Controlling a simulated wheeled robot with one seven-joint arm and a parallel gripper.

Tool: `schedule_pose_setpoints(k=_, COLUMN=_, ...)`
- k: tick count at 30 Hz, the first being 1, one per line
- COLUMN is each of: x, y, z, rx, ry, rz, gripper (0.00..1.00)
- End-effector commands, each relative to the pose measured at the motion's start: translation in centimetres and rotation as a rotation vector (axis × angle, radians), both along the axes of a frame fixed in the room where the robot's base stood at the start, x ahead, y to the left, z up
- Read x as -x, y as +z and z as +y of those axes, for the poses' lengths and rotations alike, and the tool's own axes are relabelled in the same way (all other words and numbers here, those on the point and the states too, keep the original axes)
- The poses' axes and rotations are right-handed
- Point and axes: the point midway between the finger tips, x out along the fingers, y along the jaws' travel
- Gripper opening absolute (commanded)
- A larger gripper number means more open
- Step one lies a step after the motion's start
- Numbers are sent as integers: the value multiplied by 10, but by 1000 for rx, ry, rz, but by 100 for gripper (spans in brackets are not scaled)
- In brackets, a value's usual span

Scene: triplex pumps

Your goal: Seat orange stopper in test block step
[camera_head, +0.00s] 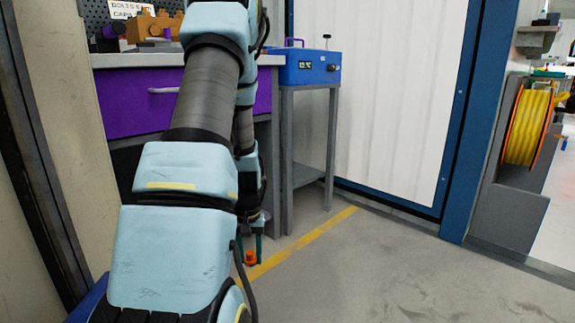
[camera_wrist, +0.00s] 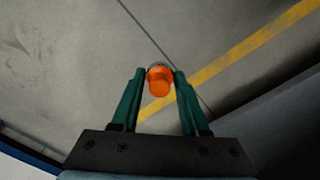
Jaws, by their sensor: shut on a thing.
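My gripper (camera_wrist: 159,76) has two green fingers, shut on the orange stopper (camera_wrist: 159,83). The stopper sits between the fingertips, with grey floor behind it in the wrist view. In the head view the stopper (camera_head: 250,257) shows low beside my arm, between the green fingertips (camera_head: 249,250), hanging above the floor near the yellow line. A blue box with a small display (camera_head: 306,67) stands on a grey stand to the right of the workbench; I cannot tell whether it is the test block.
A workbench with a purple drawer (camera_head: 140,100) stands behind my arm, with brown blocks (camera_head: 152,26) on top. A yellow floor line (camera_head: 300,243) crosses open floor. A white, blue-framed panel (camera_head: 385,95) and a yellow hose reel (camera_head: 525,128) are at the right.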

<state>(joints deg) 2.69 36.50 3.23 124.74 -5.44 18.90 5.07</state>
Motion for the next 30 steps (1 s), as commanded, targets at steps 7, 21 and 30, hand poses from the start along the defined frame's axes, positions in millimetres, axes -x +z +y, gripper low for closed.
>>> schedule_pose_setpoints(k=7, x=-5, y=102, z=-1, rx=2, ry=0, rz=-4, gripper=0)
schedule_pose_setpoints(k=21, x=-1, y=192, z=0, rx=1, ry=0, rz=2, gripper=0)
schedule_pose_setpoints(k=30, x=3, y=242, z=0, rx=0, ry=-1, rz=2, gripper=0)
